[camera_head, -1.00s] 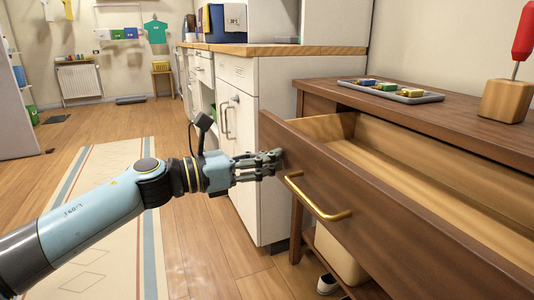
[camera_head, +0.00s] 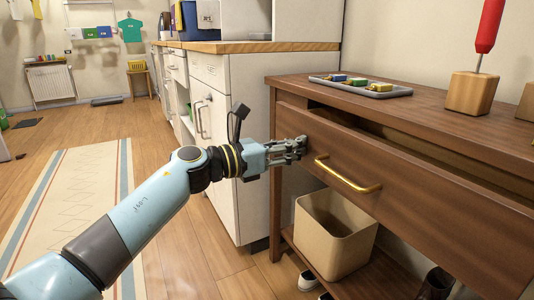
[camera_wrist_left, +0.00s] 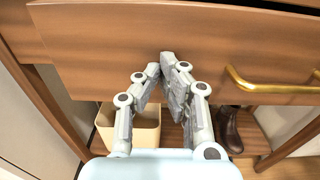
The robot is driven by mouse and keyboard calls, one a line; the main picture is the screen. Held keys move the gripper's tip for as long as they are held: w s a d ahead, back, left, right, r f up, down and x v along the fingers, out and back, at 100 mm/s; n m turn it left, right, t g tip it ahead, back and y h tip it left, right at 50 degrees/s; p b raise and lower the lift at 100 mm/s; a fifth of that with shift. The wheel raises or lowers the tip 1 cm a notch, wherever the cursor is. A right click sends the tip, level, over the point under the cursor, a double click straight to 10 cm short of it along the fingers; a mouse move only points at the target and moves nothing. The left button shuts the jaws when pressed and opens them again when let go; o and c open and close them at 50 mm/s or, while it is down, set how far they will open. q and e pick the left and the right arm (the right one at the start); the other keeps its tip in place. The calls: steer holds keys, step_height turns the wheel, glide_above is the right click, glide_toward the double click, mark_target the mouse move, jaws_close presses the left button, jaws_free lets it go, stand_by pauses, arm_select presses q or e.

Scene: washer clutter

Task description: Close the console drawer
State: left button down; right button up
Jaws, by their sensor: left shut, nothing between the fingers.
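The console drawer (camera_head: 400,190) has a brown wooden front with a brass bar handle (camera_head: 346,178). A narrow dark gap shows above its front, so it stands slightly open. My left gripper (camera_head: 303,146) is shut and empty, its fingertips at the left part of the drawer front, left of the handle. In the left wrist view the fingertips (camera_wrist_left: 164,60) meet in front of the drawer front (camera_wrist_left: 120,40), and the brass handle (camera_wrist_left: 265,87) is to their right. Whether they touch the wood is hard to tell. My right gripper is not in view.
On the console top (camera_head: 430,110) are a grey tray (camera_head: 395,94) with small colored blocks and a red-handled tool in a wooden block (camera_head: 470,93). A beige bin (camera_head: 335,235) and shoes are below. White cabinets (camera_head: 225,140) stand at the left.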

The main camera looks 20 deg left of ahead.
arm_select(q)
steer(key=b+x, duration=0.1)
steer(key=x, duration=0.7)
steer(key=shift+w+d+f, duration=0.1)
steer(key=shift+w+d, duration=0.15)
steer(key=shift+w, duration=0.1)
steer(key=shift+w+d, duration=0.2)
steer(key=shift+w, duration=0.05)
steer(key=shift+w+r, duration=0.1)
steer(key=shift+r, duration=0.1)
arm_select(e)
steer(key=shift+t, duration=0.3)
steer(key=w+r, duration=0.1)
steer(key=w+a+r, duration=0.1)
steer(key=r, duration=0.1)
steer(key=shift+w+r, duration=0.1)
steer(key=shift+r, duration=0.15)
arm_select(q)
steer(key=shift+r, duration=0.1)
